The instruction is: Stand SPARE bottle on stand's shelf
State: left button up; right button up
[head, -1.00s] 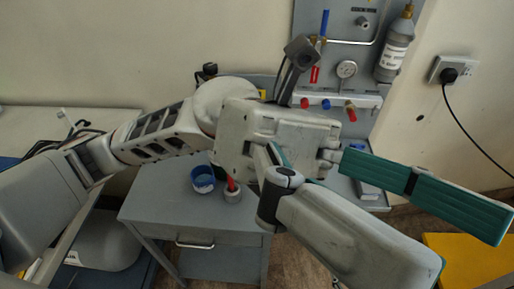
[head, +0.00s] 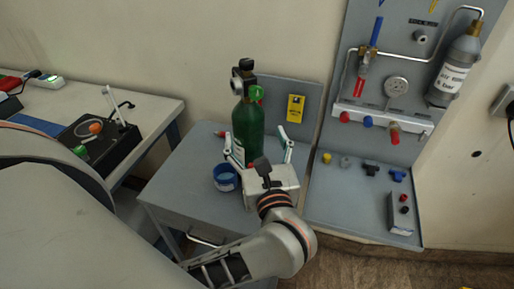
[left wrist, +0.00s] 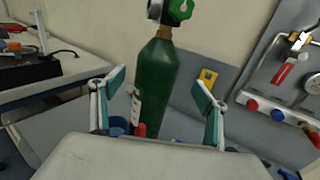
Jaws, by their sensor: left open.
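A dark green bottle (head: 246,128) with a black and green valve top stands upright on a grey side table (head: 180,185); I cannot read its label. My left gripper (head: 256,140) is open, its teal-tipped fingers spread on either side of the bottle. In the left wrist view the bottle (left wrist: 155,85) stands between the open fingers (left wrist: 160,90), with gaps visible on both sides. The grey panel stand (head: 345,125) is at right, with a flat shelf (head: 345,205) at its base. My right gripper is not in view.
A blue cup (head: 225,178) stands left of the gripper on the side table. Several small coloured fittings and a grey box (head: 400,213) sit on the shelf; its front left is clear. A grey bottle (head: 456,68) hangs on the panel. A bench (head: 150,105) is at left.

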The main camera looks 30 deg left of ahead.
aim_at(251, 130)
pick_arm(q)
jog(key=x, duration=0.3)
jog(key=p+x, duration=0.1)
jog(key=x, duration=0.2)
jog(key=shift+a+f, duration=0.1)
jog(key=shift+a, duration=0.35)
jog(key=shift+w+a+f, duration=0.1)
jog(key=shift+w+a, duration=0.25)
jog(key=shift+w, duration=0.1)
grip_shut()
jog(key=shift+r, duration=0.25)
